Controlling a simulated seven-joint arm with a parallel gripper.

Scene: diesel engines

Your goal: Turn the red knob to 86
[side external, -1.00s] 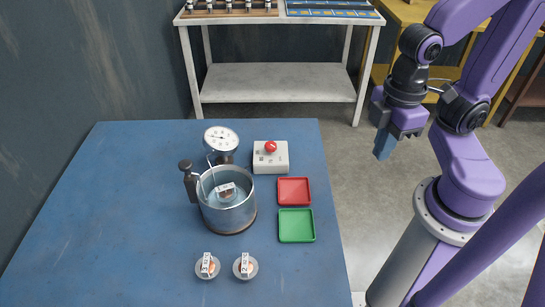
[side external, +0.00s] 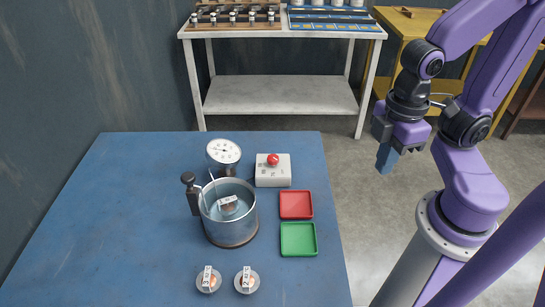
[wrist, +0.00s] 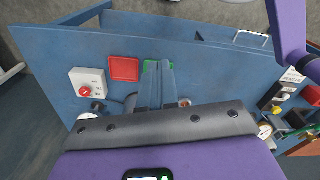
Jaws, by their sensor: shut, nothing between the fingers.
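The red knob (side external: 273,160) sits on top of a white control box (side external: 273,172) at the back right of the blue table. The scale marks on the box are too small to read. In the wrist view, the knob (wrist: 85,91) is on the white box at the left. A round dial gauge (side external: 224,151) stands left of the box; its reading is too small to tell. My gripper (side external: 385,160) is shut and empty, in the air right of the table, well apart from the knob. Its fingers (wrist: 156,85) also show in the wrist view.
A metal pot (side external: 230,226) with a handle and a labelled item inside stands left of a red tray (side external: 296,205) and a green tray (side external: 298,239). Two labelled round pieces (side external: 208,280) lie in front. The table's left side is clear.

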